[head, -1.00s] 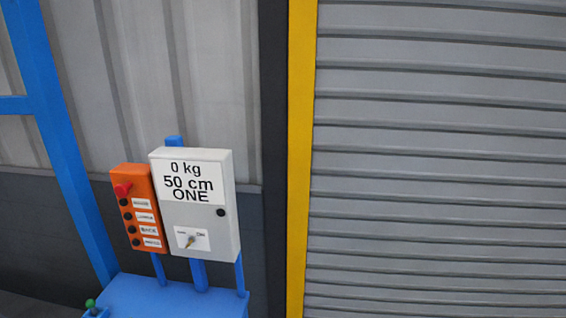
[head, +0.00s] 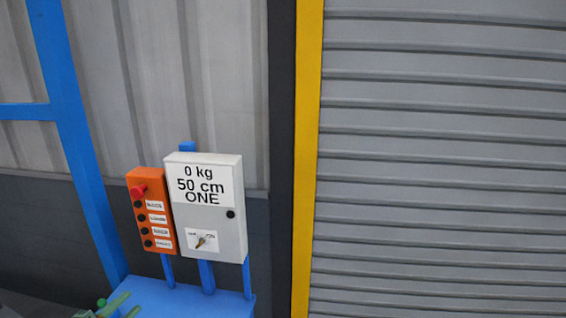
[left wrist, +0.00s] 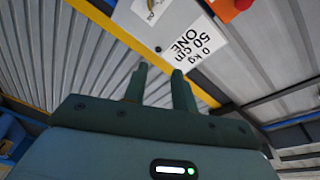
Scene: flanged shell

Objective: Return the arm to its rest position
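My left gripper (head: 122,307) shows at the bottom left edge of the head view, only its green finger ends in sight. In the left wrist view its two dark green fingers (left wrist: 160,85) stand apart with nothing between them, so it is open and empty. In that view the grey control box (left wrist: 193,45) lies beyond the fingertips, upside down in the picture. I cannot see contact with it. My right gripper is in neither view.
In the head view, the grey box (head: 212,222) labelled "0 kg 50 cm ONE" and an orange button panel (head: 153,212) with a red button stand on a blue stand (head: 180,298). A blue post (head: 75,130) rises at left. A yellow post (head: 306,160) borders the shutter (head: 440,170).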

